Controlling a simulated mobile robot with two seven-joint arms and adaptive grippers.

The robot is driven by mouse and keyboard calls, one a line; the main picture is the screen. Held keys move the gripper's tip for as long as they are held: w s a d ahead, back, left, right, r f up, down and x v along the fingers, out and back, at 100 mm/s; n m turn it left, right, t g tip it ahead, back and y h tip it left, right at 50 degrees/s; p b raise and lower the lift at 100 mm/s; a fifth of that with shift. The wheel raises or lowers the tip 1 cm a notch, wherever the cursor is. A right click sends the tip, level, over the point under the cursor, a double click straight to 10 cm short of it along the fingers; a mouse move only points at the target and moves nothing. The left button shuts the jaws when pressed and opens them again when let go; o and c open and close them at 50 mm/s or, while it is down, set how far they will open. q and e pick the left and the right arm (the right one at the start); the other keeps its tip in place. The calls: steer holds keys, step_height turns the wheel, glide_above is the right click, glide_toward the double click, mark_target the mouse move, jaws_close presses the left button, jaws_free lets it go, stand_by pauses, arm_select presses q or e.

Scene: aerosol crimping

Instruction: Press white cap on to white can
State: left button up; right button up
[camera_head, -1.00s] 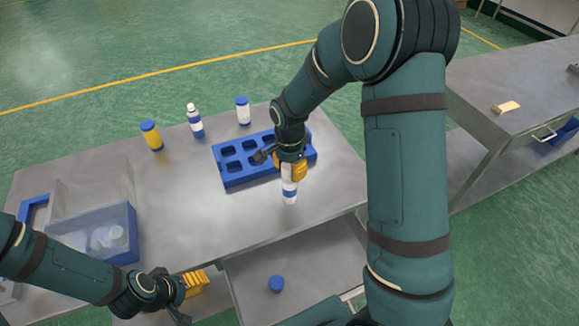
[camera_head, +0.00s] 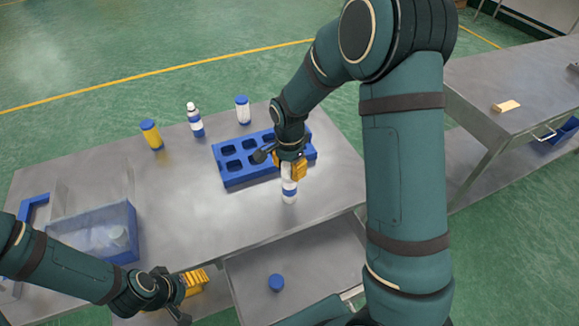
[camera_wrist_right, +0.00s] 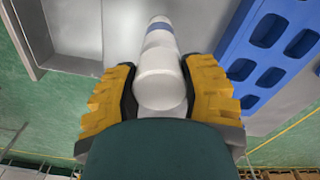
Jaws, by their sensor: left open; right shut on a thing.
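The white can (camera_head: 289,193) with a blue band stands upright near the front edge of the steel table. My right gripper (camera_head: 290,168) is above it, fingers pointing down, shut on the white cap at the can's top. In the right wrist view, the rounded white cap (camera_wrist_right: 160,90) is between the yellow fingers, in line with the can (camera_wrist_right: 160,40) and its blue band. Whether the cap is fully seated cannot be told. My left gripper (camera_head: 187,299) is open and empty, low by the table's front edge, beside the blue bin.
A blue rack (camera_head: 237,182) with several square holes lies behind the can. A yellow bottle (camera_head: 151,136), a white-capped bottle (camera_head: 195,122) and a blue-capped bottle (camera_head: 242,112) stand farther back. A blue bin (camera_head: 128,252) is at left. A blue cap (camera_head: 276,282) lies on the lower shelf.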

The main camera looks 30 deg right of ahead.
mark_target(290, 164)
stand_by(0.4)
steer(key=o, duration=1.1)
steer(key=shift+o, duration=0.2)
steer(key=shift+r+p, duration=1.85)
steer(key=shift+r, duration=1.65)
jaws_close()
